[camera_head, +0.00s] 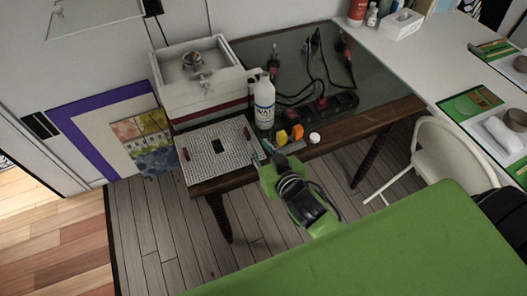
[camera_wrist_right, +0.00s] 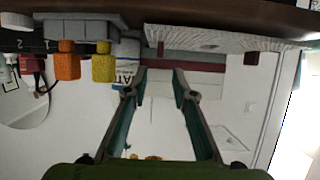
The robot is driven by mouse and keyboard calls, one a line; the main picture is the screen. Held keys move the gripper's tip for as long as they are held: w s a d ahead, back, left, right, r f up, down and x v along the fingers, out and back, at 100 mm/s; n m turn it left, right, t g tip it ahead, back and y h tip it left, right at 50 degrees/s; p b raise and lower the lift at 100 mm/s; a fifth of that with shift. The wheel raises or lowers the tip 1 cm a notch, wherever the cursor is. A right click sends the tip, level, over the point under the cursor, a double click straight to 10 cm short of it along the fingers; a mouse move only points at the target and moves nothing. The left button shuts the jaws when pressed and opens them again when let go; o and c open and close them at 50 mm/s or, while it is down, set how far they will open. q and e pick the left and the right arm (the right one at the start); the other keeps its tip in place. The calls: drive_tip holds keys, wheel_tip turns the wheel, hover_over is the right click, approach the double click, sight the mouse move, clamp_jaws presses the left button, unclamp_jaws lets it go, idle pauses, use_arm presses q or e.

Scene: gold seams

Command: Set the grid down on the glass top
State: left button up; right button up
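The grid (camera_head: 205,163), a pale perforated board with a dark rectangular spot and small red parts, lies at the front left corner of the table. Its edge also shows in the right wrist view (camera_wrist_right: 215,40). The glass top (camera_head: 290,50) is the dark greenish table surface behind and right of it, inside a brown wooden frame. My right gripper (camera_head: 262,163) is at the table's front edge, just right of the grid. In the right wrist view its fingers (camera_wrist_right: 157,75) stand apart with nothing seen between them. My left gripper is not in view.
A white box (camera_head: 185,97) stands behind the grid. A white bottle (camera_head: 264,103), an orange block (camera_head: 298,132), a yellow block (camera_head: 281,138) and a black power strip (camera_head: 330,105) with cables crowd the table. A white chair (camera_head: 440,150) is at right.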

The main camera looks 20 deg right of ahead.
drive_tip(key=shift+v, duration=1.1)
